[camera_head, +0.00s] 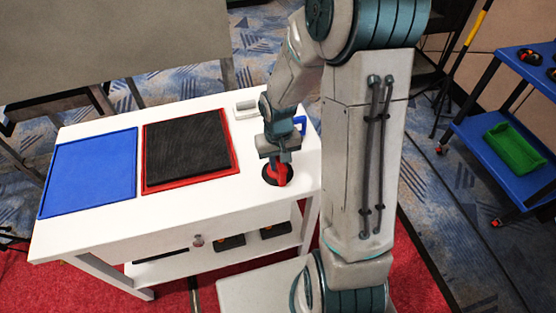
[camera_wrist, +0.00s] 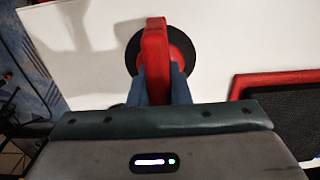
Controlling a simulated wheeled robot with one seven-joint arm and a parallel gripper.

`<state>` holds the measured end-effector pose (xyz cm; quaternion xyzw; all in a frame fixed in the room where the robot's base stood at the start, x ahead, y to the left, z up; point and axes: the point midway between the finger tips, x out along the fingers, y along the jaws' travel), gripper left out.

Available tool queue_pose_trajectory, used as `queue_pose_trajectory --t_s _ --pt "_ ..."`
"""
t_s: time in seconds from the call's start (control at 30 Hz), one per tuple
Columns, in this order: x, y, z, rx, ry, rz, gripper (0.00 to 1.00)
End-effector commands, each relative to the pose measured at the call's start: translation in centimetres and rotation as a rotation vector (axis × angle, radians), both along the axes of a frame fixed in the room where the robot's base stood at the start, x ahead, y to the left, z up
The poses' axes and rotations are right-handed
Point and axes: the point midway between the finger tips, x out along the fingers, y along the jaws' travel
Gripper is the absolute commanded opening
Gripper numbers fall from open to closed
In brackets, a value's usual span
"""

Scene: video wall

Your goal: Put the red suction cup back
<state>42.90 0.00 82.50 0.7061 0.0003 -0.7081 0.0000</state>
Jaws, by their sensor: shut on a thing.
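The red suction cup (camera_head: 278,174) has a red handle and a round black base. It is at the right end of the white table (camera_head: 95,221). My gripper (camera_head: 279,160) is above it, shut on the red handle. In the wrist view the suction cup (camera_wrist: 155,45) is between the two fingers of my gripper (camera_wrist: 159,85), with the black disc around it against the white surface. The disc looks to be on or just above the tabletop; I cannot tell which. My fingers hide the lower part of the handle.
A black panel in a red frame (camera_head: 147,188) lies left of the cup, and a blue panel (camera_head: 90,172) lies farther left. A small light grey block (camera_head: 246,107) and a blue handle-like thing (camera_head: 300,124) are near the back edge. A blue cart (camera_head: 500,135) with a green tray (camera_head: 515,149) stands at right.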

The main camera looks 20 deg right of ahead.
Motion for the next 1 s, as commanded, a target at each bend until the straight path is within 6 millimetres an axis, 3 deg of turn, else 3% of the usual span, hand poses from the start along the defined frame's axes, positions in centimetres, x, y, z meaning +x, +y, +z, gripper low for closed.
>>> queue_pose_trajectory --t_s 0.03,0.1,0.53,1.0 --pt "0.0 0.0 -0.2 0.0 0.0 0.0 0.2" --pt "0.0 0.0 -0.1 0.0 0.0 0.0 0.39" --pt "0.1 0.0 0.8 0.0 -0.003 0.0 0.39" --pt "0.1 0.0 10.0 -0.001 -0.005 0.0 0.39"
